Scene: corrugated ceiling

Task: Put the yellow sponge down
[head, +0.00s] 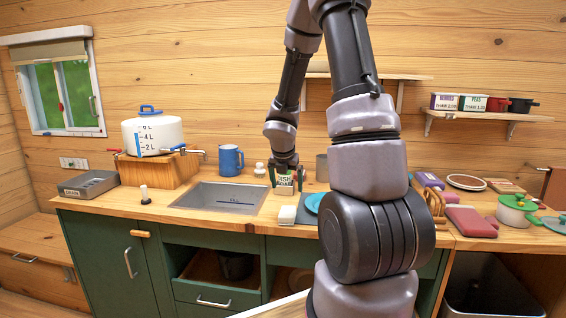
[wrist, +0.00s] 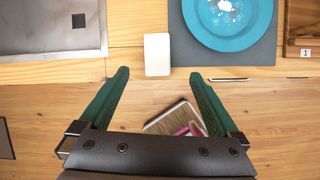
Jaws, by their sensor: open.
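A pale, cream-white block (wrist: 157,54) lies on the counter; it may be the sponge, and I see no clearly yellow sponge. It also shows in the head view (head: 287,215), just left of a blue plate (head: 314,203). My gripper (wrist: 160,75) is open, its two green fingers wide apart with nothing held between them. In the wrist view the block's near end lies between the fingertips in the picture, touching neither.
The blue plate (wrist: 229,18) rests on a grey mat (wrist: 262,50) right of the block. A metal sink (head: 217,198) lies to the left. A wooden rack (head: 436,203) and a red box (head: 470,221) stand right. Below the counter, drawers are open.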

